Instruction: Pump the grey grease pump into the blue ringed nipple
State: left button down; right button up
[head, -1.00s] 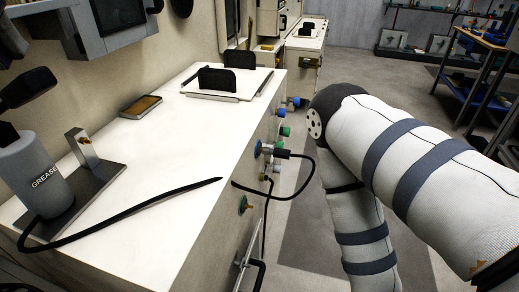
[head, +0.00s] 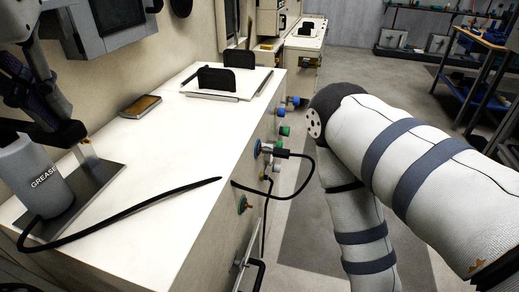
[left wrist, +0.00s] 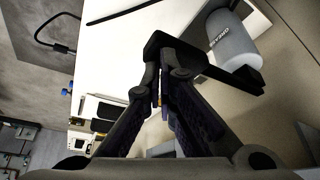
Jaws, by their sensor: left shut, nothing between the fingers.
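The grey grease pump (head: 38,178), labelled GREASE, stands upright on a dark plate at the left of the bench top. Its black handle (head: 62,133) is down close to the pump's top; in the left wrist view the handle (left wrist: 235,77) crosses over the pump (left wrist: 232,42). My left gripper (head: 50,118) is shut and empty, its fingertips at the handle; I cannot tell whether they touch it. The blue ringed nipple (head: 257,148) is on the bench's side, with a hose coupler (head: 268,150) on it. My right gripper is not in view.
A black hose (head: 130,213) runs from the pump across the bench top (head: 160,165); hose also loops from the coupler. Blue and green fittings (head: 284,131) sit beside the nipple. A small tray (head: 141,106) lies near the wall. My right arm fills the right side.

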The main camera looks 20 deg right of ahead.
pick_arm(q)
jog(key=shift+f, duration=0.15)
jog(key=shift+f, duration=1.75)
notch_tip(320, 180, up, 11)
jog(key=w+a, duration=0.1)
jog(key=a, duration=0.1)
jog(key=shift+w, duration=0.35)
jog(key=shift+f, duration=0.1)
notch_tip(320, 180, up, 7)
send_over(62, 128)
jog(key=w+a, duration=0.2)
jog(key=shift+a, duration=0.1)
